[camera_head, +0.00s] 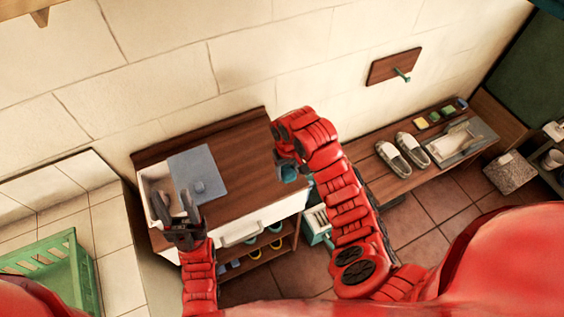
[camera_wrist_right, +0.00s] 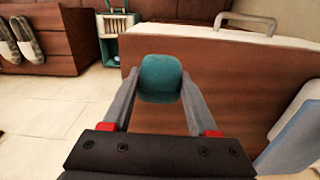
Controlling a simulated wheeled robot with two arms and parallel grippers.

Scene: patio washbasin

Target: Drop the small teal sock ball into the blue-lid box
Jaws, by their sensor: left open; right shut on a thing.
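The small teal sock ball (camera_wrist_right: 160,78) is held between the two fingers of my right gripper (camera_wrist_right: 158,88). It also shows in the head view (camera_head: 288,174), below the red wrist and over the right part of the wooden top. A blue-grey lid (camera_head: 200,165) with a small knob lies flat at the left of the wooden top. A white-walled opening (camera_head: 154,187), seemingly the blue-lid box, shows beside the lid's left edge; its inside is partly hidden. My left gripper (camera_head: 181,208) is open and empty at the near side of the lid and opening.
The wooden top (camera_head: 250,150) is otherwise bare, with a white handled front (camera_head: 262,222) and a lower shelf of shoes. A green crate (camera_head: 50,268) stands at left. A teal-and-white container (camera_head: 318,225) and a low bench with slippers (camera_head: 402,155) are at right.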

